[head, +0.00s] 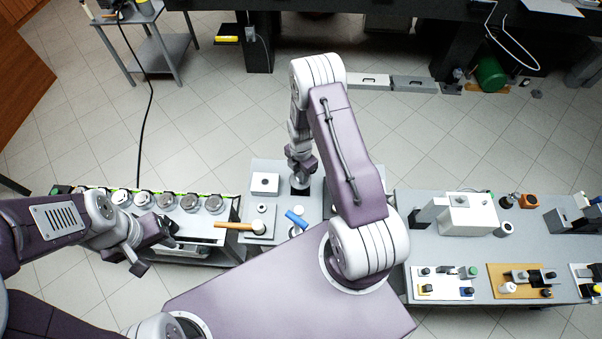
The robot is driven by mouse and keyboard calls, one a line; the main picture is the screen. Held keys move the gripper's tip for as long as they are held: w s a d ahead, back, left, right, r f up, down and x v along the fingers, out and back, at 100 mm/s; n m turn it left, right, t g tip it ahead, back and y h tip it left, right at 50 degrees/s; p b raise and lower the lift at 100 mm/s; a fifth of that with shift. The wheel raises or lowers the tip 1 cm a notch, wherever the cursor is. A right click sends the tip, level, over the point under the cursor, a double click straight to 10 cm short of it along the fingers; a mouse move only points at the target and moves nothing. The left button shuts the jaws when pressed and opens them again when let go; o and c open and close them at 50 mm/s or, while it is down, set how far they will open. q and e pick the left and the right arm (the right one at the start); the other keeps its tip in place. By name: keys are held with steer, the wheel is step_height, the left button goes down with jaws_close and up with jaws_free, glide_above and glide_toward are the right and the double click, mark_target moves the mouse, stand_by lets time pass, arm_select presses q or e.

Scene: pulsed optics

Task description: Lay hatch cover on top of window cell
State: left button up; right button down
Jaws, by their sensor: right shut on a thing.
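My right gripper (301,172) points down over the grey table between my arms. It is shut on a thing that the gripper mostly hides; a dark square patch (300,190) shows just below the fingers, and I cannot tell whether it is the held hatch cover. A white square block with a dark round centre (264,183), possibly the window cell, sits on the table just left of the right gripper, apart from it. My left gripper (157,257) is open and empty, in front of the left bench.
Several round jars (190,202) line the left bench. The right bench (440,255) holds a white box (468,214) and several small fixtures. Floor behind the tables is mostly clear.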

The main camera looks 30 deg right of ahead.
steer(key=shift+f, duration=0.5)
stand_by(0.4)
steer(key=c, duration=1)
jaws_free()
steer(key=shift+c, duration=0.2)
step_height(320, 180, up, 9)
steer(key=shift+r+b, duration=0.1)
steer(key=shift+b, duration=0.9)
steer(key=shift+a, duration=0.1)
